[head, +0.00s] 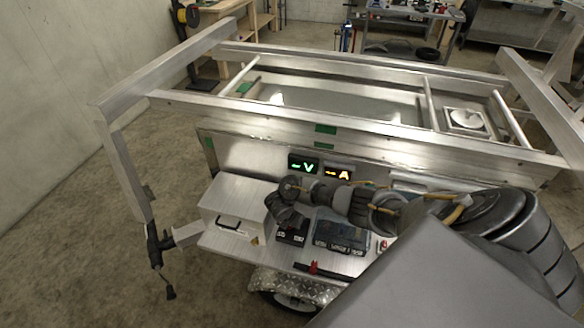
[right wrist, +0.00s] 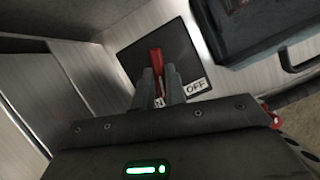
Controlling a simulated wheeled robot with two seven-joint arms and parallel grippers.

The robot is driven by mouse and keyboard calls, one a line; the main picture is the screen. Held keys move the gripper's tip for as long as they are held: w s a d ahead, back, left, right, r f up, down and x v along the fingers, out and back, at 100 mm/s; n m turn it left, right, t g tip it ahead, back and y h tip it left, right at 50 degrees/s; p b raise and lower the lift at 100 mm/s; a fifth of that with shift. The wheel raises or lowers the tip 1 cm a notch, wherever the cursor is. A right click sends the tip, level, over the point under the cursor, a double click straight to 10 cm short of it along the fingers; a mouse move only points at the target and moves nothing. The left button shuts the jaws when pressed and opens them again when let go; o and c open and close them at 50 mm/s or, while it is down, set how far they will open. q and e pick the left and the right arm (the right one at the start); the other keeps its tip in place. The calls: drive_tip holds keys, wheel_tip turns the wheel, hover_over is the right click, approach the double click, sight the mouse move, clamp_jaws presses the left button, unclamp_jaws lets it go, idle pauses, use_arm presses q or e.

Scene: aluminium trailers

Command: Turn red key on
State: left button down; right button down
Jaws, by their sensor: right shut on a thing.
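The red key (right wrist: 156,60) stands up from a black square switch plate (right wrist: 128,57) in the right wrist view. A white label reading OFF (right wrist: 196,86) is at the plate's lower right, and another label is partly hidden behind the fingers. My right gripper (right wrist: 160,77) is shut on the red key, one finger on each side of it. In the head view the switch plate (head: 291,237) shows beside the silver box, and my right arm reaches in from the right over the panel. The key itself is hidden there. My left gripper is not in view.
A silver box (head: 238,207) with a black handle is left of the plate. A dark battery case (head: 342,233) is right of it. A red-and-black bar (head: 315,268) lies in front. Lit V (head: 304,165) and A (head: 339,173) displays are behind.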

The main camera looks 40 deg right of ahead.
drive_tip(key=c, duration=1.4)
unclamp_jaws()
drive_tip(key=shift+c, duration=0.2)
drive_tip(key=p+v, duration=0.5)
drive_tip(key=v, duration=0.5)
drive_tip(key=shift+a+r, duration=0.15)
drive_tip(key=shift+r, duration=0.2)
drive_tip(key=shift+o, duration=0.2)
drive_tip(key=shift+s, duration=0.1)
